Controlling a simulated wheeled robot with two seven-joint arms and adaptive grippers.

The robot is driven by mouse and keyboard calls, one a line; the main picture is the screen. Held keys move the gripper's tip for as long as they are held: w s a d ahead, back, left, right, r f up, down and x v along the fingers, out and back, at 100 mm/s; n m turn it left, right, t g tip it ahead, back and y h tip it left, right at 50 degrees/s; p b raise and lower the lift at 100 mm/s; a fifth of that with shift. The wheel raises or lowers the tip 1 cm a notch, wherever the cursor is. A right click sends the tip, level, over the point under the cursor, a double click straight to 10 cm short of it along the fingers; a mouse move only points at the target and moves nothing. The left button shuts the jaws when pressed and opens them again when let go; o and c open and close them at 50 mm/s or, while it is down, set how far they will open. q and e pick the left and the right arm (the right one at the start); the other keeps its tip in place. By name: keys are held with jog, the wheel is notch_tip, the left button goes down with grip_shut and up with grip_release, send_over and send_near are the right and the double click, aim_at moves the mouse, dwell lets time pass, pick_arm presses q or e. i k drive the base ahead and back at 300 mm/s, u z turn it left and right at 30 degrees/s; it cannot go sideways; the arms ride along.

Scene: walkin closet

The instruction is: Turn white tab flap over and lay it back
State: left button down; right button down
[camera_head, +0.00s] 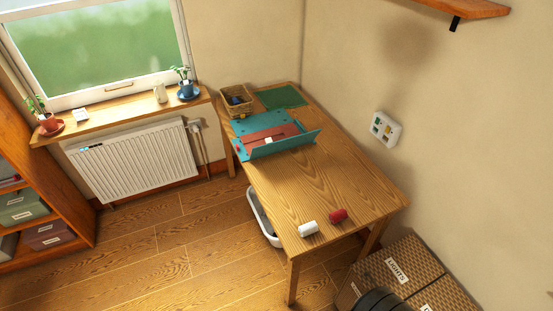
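A teal folder or case (305,138) lies toward the far end of the wooden table (320,180), with its front edge standing up as a flap. A reddish-brown panel (262,136) lies inside it. A small white tab (268,140) shows at the middle of the folder, by the raised teal flap. The tab is too small to tell how it is attached or which side faces up.
A white roll (308,229) and a red roll (338,215) lie near the table's front edge. A wicker basket (237,100) and a green mat (281,97) are at the far end. Patterned boxes (420,270) stand at lower right. The table's middle is clear.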

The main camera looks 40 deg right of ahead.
aim_at(271, 147)
jog(key=z, duration=1.45)
